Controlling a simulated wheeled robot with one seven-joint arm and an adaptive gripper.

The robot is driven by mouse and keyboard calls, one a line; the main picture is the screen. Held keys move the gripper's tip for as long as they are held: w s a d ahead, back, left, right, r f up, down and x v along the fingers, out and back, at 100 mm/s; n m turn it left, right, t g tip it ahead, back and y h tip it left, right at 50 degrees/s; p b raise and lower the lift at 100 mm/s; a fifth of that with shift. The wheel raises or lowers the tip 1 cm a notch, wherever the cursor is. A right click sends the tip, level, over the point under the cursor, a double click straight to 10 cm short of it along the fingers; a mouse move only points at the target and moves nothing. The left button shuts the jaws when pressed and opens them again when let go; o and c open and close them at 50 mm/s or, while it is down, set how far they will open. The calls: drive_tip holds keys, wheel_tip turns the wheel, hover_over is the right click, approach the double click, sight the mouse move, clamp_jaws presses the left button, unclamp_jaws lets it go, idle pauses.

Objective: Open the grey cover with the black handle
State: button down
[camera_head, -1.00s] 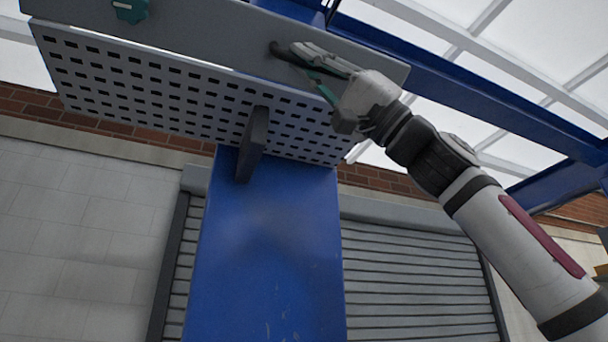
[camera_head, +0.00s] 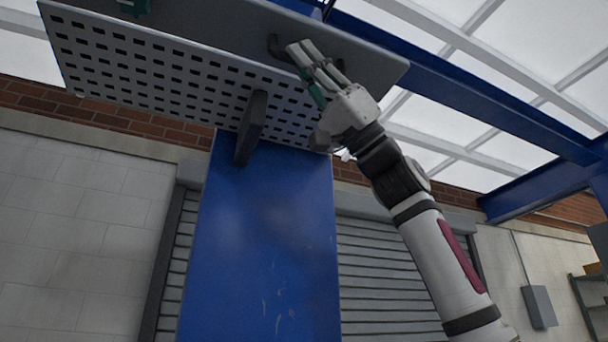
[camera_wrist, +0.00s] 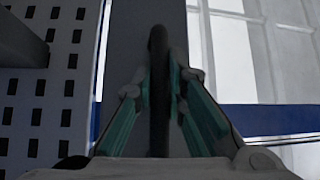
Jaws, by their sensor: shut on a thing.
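The grey cover (camera_head: 200,30) is a long plain panel, tilted across the top of the head view, alongside a perforated grey panel (camera_head: 110,62). Its black handle (camera_head: 273,45) is near the cover's right part. My gripper (camera_head: 302,52) reaches up to the handle from below right. In the wrist view the black handle (camera_wrist: 158,75) stands between the two teal-padded fingers, which are shut on it. The fingers hide part of the handle in the head view. How far the cover stands open cannot be told.
A dark block (camera_head: 251,128) sticks out from the perforated panel's lower edge, left of my gripper. A blue column (camera_head: 260,240) stands below. Blue beams (camera_head: 470,105) run to the right. A teal part (camera_head: 136,6) sits at the cover's upper left.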

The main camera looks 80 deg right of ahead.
drive_tip(key=c, duration=1.6)
unclamp_jaws()
drive_tip(key=v, duration=1.2)
drive_tip(key=shift+c, duration=0.3)
